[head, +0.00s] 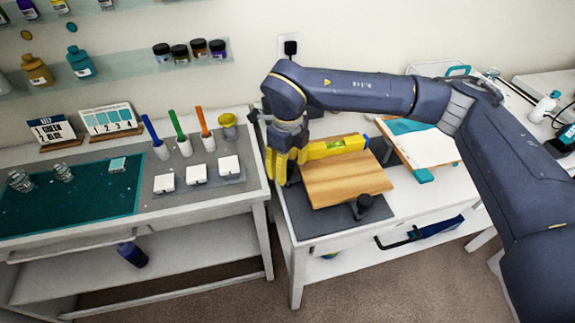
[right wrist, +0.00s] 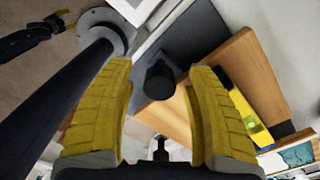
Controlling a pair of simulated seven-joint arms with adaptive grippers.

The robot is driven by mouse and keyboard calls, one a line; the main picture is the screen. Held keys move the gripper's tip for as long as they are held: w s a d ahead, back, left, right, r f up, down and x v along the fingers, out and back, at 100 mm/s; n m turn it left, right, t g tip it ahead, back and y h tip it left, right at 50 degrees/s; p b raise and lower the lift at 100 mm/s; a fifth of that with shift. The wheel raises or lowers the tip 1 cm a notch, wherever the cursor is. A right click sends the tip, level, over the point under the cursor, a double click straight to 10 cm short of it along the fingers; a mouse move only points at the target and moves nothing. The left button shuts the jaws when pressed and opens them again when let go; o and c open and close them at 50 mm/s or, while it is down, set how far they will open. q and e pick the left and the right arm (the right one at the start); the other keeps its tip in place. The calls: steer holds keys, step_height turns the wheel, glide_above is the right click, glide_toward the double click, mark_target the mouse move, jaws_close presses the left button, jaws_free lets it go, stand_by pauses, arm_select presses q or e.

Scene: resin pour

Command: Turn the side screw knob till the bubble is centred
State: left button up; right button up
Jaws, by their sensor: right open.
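A yellow spirit level (head: 345,145) with a green vial (head: 335,144) lies along the back of a wooden board (head: 345,182). The bubble is too small to read. My right gripper (head: 285,168) points down at the board's left side, its yellow fingers open. In the right wrist view, a dark round knob (right wrist: 160,78) shows between the spread fingers (right wrist: 160,105), with visible gaps on both sides. The head view hides this knob behind the gripper. Another dark knob (head: 364,203) stands at the board's front edge. What looks like my left gripper (right wrist: 62,18) shows at the wrist view's upper left.
A dark mat (head: 300,222) lies under the board. The left table holds white blocks (head: 198,174), coloured sticks in cups and a teal mat (head: 80,205). A gap separates the tables.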

steer(key=shift+o, duration=0.3)
jaws_close()
stand_by(0.3)
